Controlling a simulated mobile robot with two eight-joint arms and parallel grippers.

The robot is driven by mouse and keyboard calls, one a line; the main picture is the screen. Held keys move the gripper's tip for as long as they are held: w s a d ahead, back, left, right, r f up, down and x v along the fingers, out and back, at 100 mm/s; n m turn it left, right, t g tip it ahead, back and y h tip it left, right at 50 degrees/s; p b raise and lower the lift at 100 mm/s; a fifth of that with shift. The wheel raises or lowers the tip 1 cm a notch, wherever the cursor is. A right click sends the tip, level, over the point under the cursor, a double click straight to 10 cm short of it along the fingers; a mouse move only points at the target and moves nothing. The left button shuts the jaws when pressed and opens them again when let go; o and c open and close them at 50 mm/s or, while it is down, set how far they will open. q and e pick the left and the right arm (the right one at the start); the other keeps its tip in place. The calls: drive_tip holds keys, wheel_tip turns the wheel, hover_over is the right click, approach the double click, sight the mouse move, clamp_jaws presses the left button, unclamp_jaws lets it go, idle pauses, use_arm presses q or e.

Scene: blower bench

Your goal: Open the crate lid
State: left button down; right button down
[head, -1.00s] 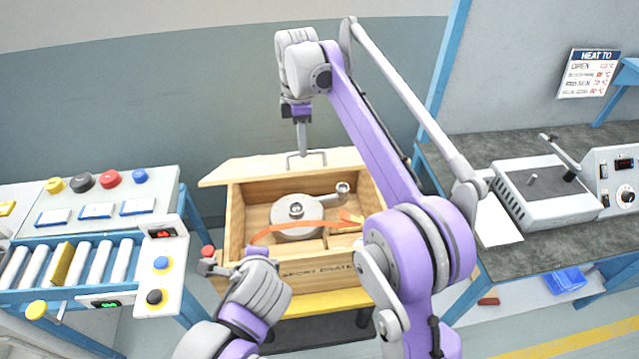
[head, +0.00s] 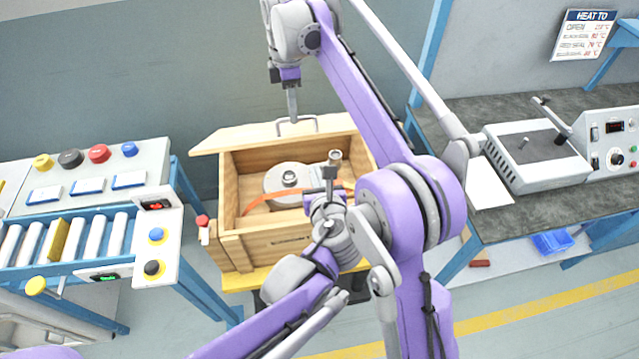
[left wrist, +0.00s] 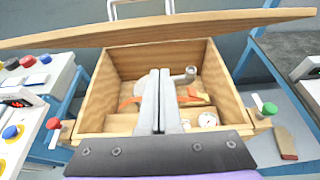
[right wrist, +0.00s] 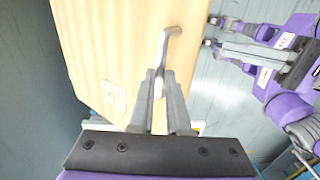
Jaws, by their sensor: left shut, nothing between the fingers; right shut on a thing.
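The wooden crate (head: 229,190) stands open, with a round grey blower part (head: 285,180) and an orange strap (head: 258,205) inside. Its lid (head: 235,138) is raised at the back edge, and it also spans the top of the left wrist view (left wrist: 235,22). My right gripper (head: 293,118) is shut on the lid's metal handle (head: 312,119), which also shows in the right wrist view (right wrist: 170,38). My left gripper (head: 327,183) is shut and empty over the crate's front right. In the left wrist view, a red-knobbed latch (left wrist: 56,126) and a green-knobbed latch (left wrist: 269,108) flank the crate.
A roller conveyor with a button panel (head: 160,230) stands left of the crate. A dark bench (head: 465,115) with a grey heater unit (head: 530,165) stands at right. A blue bin (head: 552,242) sits below it. My right arm spans the crate's right side.

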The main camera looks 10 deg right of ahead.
sight(309, 136)
drive_tip(key=shift+w+f, duration=0.25)
drive_tip(key=shift+w, duration=0.05)
use_arm(q)
drive_tip(key=shift+w+r, duration=0.35)
drive_tip(key=shift+w, duration=0.45)
drive_tip(key=shift+w+r, duration=0.35)
drive_tip(key=shift+w, duration=0.45)
drive_tip(key=shift+w+r, duration=0.35)
drive_tip(key=shift+w, duration=0.45)
drive_tip(key=shift+w+r, duration=0.75)
drive_tip(key=shift+r, duration=0.25)
drive_tip(key=shift+w+r, duration=0.1)
drive_tip(key=shift+w, duration=0.25)
use_arm(e)
drive_tip(key=shift+w, duration=0.1)
use_arm(q)
drive_tip(key=shift+w, duration=0.1)
use_arm(e)
drive_tip(key=c, duration=0.9)
unclamp_jaws()
drive_tip(key=shift+w, duration=0.1)
